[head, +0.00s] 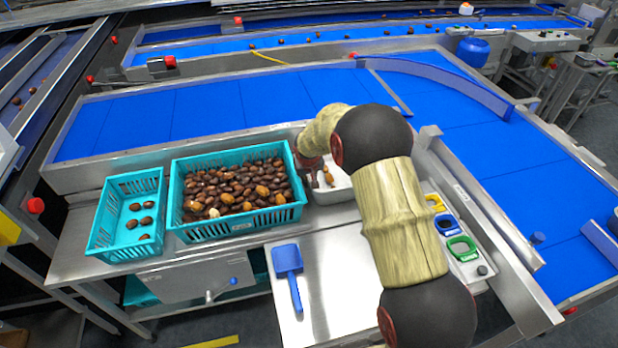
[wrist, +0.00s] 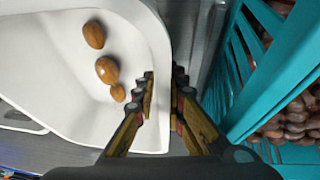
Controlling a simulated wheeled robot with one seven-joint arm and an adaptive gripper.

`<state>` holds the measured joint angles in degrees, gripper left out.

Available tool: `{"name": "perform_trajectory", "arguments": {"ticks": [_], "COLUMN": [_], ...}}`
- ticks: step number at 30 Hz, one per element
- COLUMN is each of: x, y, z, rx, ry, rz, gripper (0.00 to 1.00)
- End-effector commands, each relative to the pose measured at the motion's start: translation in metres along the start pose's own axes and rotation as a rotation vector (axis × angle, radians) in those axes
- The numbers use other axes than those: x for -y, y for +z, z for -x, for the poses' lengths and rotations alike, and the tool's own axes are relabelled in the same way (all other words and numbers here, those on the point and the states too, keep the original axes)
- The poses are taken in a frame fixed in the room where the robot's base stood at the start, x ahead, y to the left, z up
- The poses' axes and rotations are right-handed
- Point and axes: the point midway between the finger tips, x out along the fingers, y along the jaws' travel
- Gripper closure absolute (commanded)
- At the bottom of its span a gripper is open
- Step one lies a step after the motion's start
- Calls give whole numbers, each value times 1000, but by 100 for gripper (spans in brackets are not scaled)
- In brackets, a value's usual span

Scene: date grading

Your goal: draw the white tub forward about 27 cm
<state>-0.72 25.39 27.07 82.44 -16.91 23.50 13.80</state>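The white tub (head: 333,194) stands on the steel bench, right of the large teal crate, partly hidden behind my arm in the head view. In the wrist view the tub (wrist: 52,75) fills the left side, with several brown dates (wrist: 106,70) inside. My gripper (wrist: 164,76) is at the tub's wall on the side towards the crate. One finger is inside the tub and the other outside, with the wall between them. The gap between the fingertips is narrow; whether they press on the wall does not show clearly. My arm mostly hides the gripper in the head view.
A large teal crate (head: 240,231) full of dates stands close beside the tub, and a smaller teal crate (head: 118,254) holds a few.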

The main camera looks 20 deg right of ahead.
Motion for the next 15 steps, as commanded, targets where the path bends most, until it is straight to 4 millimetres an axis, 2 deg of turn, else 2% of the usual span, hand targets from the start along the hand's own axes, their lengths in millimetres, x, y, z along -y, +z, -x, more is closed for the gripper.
{"name": "perform_trajectory", "arguments": {"ticks": [11, 15], "x": [0, 0], "y": [-1, -1], "z": [-4, -4], "rx": [-1, -1], "ry": [0, 0], "rz": [0, 0], "gripper": [88, 95]}}
